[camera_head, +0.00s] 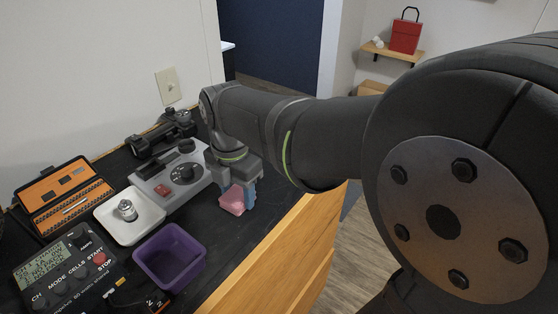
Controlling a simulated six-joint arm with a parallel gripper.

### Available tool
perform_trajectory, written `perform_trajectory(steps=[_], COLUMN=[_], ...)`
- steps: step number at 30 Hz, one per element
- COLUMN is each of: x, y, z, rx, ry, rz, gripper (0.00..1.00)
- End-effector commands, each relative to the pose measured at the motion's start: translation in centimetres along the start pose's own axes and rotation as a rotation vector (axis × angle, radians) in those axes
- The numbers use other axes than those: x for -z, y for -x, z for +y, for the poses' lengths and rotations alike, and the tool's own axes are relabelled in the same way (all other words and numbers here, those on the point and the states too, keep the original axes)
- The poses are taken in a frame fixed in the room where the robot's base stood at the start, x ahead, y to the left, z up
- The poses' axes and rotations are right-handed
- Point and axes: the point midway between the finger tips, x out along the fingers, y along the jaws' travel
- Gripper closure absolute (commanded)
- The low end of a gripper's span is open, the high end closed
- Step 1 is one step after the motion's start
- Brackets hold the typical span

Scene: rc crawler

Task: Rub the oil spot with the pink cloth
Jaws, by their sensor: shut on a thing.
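My gripper (238,190) is over the right edge of the black-topped bench, fingers pointing down. It is shut on the pink cloth (232,200), which is bunched between and below the blue-grey fingertips. The cloth is low, close to the bench top; I cannot tell whether it touches the surface. No oil spot can be made out in this view; the gripper and cloth may cover it.
Left of my gripper stands a grey control box (172,182) with a red switch and dial. A purple bin (170,256), a white tray (130,216) with a metal part, a charger (66,270) and an orange tool case (66,197) crowd the left. The bench edge is close right.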

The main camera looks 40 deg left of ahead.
Motion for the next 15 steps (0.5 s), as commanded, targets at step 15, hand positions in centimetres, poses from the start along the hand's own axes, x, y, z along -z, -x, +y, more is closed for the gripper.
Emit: perform_trajectory(steps=[15], x=[4.8], y=[0.0], z=[0.3], rx=[0.000], ry=[0.003], rz=[0.000], gripper=[0.72])
